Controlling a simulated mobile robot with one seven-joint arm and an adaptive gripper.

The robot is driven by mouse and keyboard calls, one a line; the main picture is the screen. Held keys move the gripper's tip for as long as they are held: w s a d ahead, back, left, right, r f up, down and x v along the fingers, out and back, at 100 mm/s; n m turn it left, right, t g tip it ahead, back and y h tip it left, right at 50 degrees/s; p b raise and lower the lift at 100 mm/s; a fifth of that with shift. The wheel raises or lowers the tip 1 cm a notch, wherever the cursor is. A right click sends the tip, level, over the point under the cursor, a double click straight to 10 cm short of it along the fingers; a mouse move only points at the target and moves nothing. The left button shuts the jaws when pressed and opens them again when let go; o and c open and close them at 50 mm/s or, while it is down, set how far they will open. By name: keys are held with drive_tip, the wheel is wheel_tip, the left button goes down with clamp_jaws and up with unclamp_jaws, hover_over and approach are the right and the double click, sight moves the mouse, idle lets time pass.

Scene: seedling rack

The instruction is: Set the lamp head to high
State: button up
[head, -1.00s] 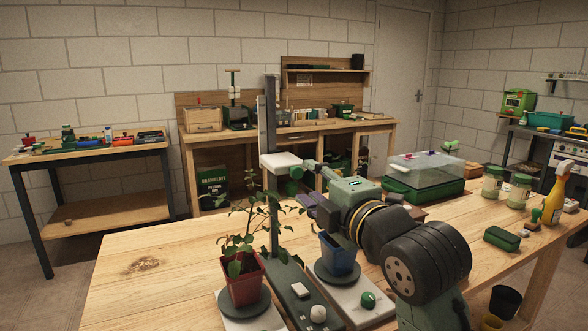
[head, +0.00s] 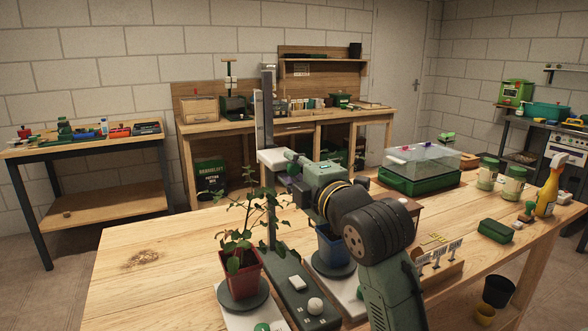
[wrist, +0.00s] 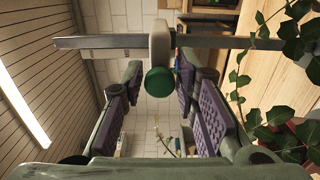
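In the wrist view the lamp head (wrist: 160,42) sits across the post (wrist: 105,42), with a round green knob (wrist: 160,80) facing me. My gripper (wrist: 158,84) is open, its two purple-padded fingers on either side of the knob with gaps visible. I see no height markings clearly on the post.
A red-potted plant (head: 240,280) stands left of the post, and its leaves reach close to my gripper. A blue pot (head: 330,252) is partly behind my arm. A clear-lidded green box (head: 420,172), jars and a yellow spray bottle (head: 549,190) stand right. The table's left is clear.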

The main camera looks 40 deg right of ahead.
clamp_jaws()
idle(0.4)
drive_tip(key=shift+r, duration=0.1)
wheel_tip(320, 180, up, 12)
drive_tip(key=p, duration=0.5)
drive_tip(key=shift+r, duration=0.2)
drive_tip(key=shift+o, duration=2)
unclamp_jaws()
drive_tip(key=shift+s, duration=0.1)
drive_tip(key=v, duration=1.1)
drive_tip(key=shift+s+a, duration=0.2)
drive_tip(key=shift+s, duration=0.2)
